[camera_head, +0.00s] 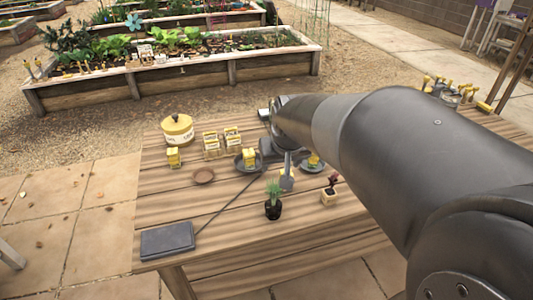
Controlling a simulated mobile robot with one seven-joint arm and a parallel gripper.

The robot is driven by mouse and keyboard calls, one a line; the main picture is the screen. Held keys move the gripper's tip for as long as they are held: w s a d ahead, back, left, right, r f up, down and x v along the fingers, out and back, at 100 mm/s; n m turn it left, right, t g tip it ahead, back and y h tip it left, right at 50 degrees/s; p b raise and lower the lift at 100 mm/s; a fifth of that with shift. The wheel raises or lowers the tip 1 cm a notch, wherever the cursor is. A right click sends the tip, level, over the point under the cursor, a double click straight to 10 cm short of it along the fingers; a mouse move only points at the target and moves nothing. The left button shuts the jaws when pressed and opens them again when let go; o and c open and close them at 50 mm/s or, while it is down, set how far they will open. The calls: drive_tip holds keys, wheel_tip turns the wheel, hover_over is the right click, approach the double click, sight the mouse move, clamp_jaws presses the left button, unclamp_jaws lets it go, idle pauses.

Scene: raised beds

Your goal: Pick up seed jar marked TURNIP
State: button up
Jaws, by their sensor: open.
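Several small jars with yellow lids and labels stand on the wooden table; their lettering is too small to read, so I cannot tell which is TURNIP. One jar (173,157) stands at the left, and two groups (211,145) and (232,139) stand side by side behind the middle. Another jar (249,158) is on a round dark dish (240,167), and one (314,160) is on a plate at the right. My gripper (284,170) is open above the table, between these last two, partly hidden by my arm. Some yellow shows right beside its fingers.
A yellow-lidded canister (177,129) stands at the back left. A brown saucer (203,176), a potted green plant (273,200), a small reddish plant (330,190) and a dark flat box (167,240) with a cable are on the table. The front middle is clear.

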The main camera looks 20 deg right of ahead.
drive_tip(key=shift+m+g, duration=0.3)
drive_tip(key=shift+m, duration=0.3)
drive_tip(key=w+d+f, duration=0.2)
drive_tip(key=w+f, duration=0.3)
drive_tip(key=w+d+f, duration=0.3)
drive_tip(key=w+f, duration=0.2)
drive_tip(key=f, duration=0.1)
drive_tip(key=w+d+f, duration=0.3)
drive_tip(key=w+f, duration=0.2)
drive_tip(key=f, duration=0.1)
drive_tip(key=shift+d+f, duration=0.15)
drive_tip(key=shift+f, duration=0.1)
drive_tip(key=shift+x, duration=2.75)
drive_tip(key=shift+s, duration=0.2)
drive_tip(key=shift+c, duration=0.3)
drive_tip(key=c, duration=1.1)
